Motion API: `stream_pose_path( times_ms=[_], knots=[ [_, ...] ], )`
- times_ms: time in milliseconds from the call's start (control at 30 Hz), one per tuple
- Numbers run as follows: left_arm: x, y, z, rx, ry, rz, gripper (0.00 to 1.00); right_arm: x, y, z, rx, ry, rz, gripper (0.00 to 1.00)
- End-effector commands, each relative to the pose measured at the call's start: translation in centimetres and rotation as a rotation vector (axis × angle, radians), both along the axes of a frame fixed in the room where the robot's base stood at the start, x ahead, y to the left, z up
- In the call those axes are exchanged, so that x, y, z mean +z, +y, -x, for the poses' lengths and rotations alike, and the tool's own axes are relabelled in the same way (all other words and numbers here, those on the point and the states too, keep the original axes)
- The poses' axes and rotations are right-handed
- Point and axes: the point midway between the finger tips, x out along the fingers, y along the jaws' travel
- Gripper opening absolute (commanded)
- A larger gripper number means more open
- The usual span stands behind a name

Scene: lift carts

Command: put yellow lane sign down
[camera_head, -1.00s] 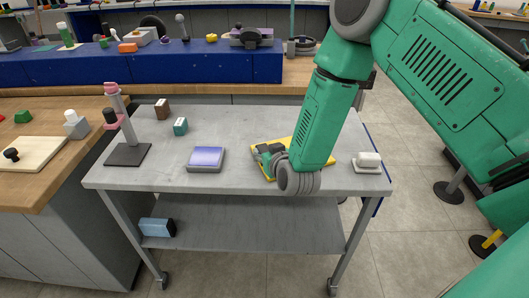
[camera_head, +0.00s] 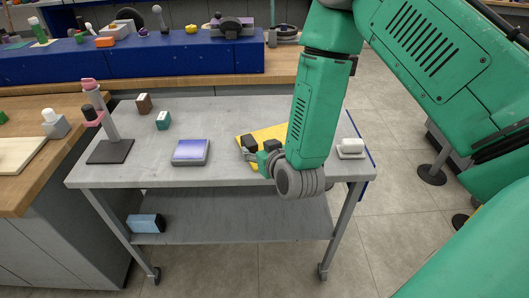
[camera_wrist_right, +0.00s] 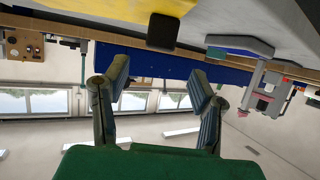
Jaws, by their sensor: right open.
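The yellow lane sign (camera_head: 262,134) lies on the grey cart top (camera_head: 215,115), partly hidden behind my right arm and gripper. In the right wrist view, the yellow sign (camera_wrist_right: 95,18) fills the upper left edge, with a black block (camera_wrist_right: 163,31) by its edge. My right gripper (camera_head: 259,149) is low over the near part of the sign. In the right wrist view, its fingers (camera_wrist_right: 158,70) are spread apart with nothing between them; the sign is outside them. Whether the gripper touches the sign is unclear. My left gripper is out of view.
A blue-topped box (camera_head: 190,152), a stand with a dark base (camera_head: 110,151) and two small blocks are on the cart's left half. A white piece (camera_head: 350,147) sits near the right edge. A light-blue box (camera_head: 146,223) is on the lower shelf.

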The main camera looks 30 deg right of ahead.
Motion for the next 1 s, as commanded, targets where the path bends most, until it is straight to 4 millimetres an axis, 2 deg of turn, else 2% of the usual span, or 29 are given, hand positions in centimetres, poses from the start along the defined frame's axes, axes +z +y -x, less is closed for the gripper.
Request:
stream_pose_path(
  times_ms=[100,200,467,567,633,667,733,800,900,1000],
  knots=[
    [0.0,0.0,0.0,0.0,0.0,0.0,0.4,0.9,0.4,2.2,0.0,0.002,0.001,0.52],
    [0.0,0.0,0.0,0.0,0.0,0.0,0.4,1.4,0.6,3.5,0.0,0.002,0.001,0.52],
    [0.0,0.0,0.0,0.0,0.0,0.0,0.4,1.9,0.7,4.7,0.0,0.0,0.0,0.52],
    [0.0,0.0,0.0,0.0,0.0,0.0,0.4,0.8,1.0,5.4,0.013,0.041,-0.004,0.52],
    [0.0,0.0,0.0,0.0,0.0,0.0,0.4,-1.7,1.7,7.0,0.044,0.138,-0.016,0.52],
    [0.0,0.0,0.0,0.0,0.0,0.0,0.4,-3.3,2.0,8.1,0.062,0.198,-0.022,0.52],
    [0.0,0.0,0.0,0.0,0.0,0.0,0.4,-7.2,2.8,11.6,0.105,0.371,-0.038,0.52],
    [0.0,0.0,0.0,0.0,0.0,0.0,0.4,-10.9,3.3,16.1,0.143,0.561,-0.05,0.52],
    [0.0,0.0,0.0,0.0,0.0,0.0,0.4,-14.5,3.4,22.5,0.173,0.809,-0.058,0.52],
    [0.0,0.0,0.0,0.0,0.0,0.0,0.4,-16.3,3.0,27.6,0.186,0.997,-0.055,0.52]
  ],
)
